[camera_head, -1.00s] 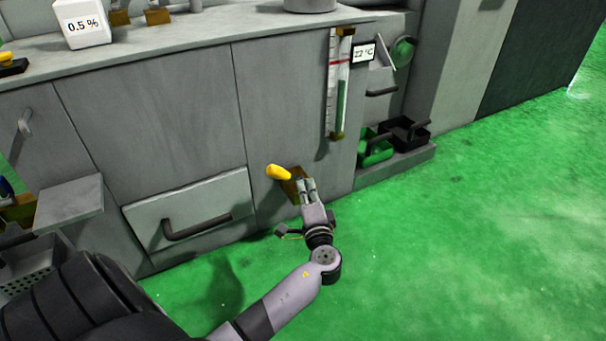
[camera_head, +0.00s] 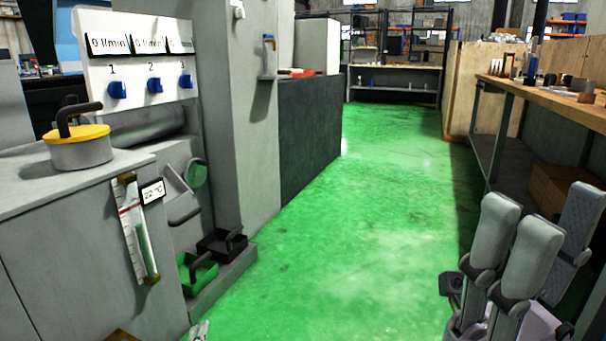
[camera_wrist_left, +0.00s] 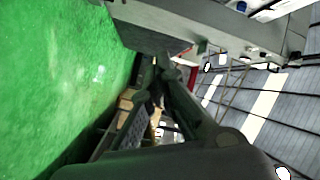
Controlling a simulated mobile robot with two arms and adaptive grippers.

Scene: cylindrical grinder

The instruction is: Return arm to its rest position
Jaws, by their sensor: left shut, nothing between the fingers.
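Only the grey tip of my left gripper (camera_head: 200,331) shows at the bottom edge of the head view, right of the grey cabinet; the rest of that arm is out of frame. In the left wrist view its dark fingers (camera_wrist_left: 157,80) come together, shut and empty, with green floor to the left. My right gripper (camera_head: 540,240) stands upright at the lower right of the head view. Its grey fingers point up and are spread apart, with nothing seen between them.
The grinder cabinet (camera_head: 80,265) stands at the left, with a thermometer gauge (camera_head: 135,228) on it. A green tray (camera_head: 198,273) and a black tray (camera_head: 222,244) sit low beside it. A workbench (camera_head: 545,105) is at the right. Green floor (camera_head: 350,240) lies open between.

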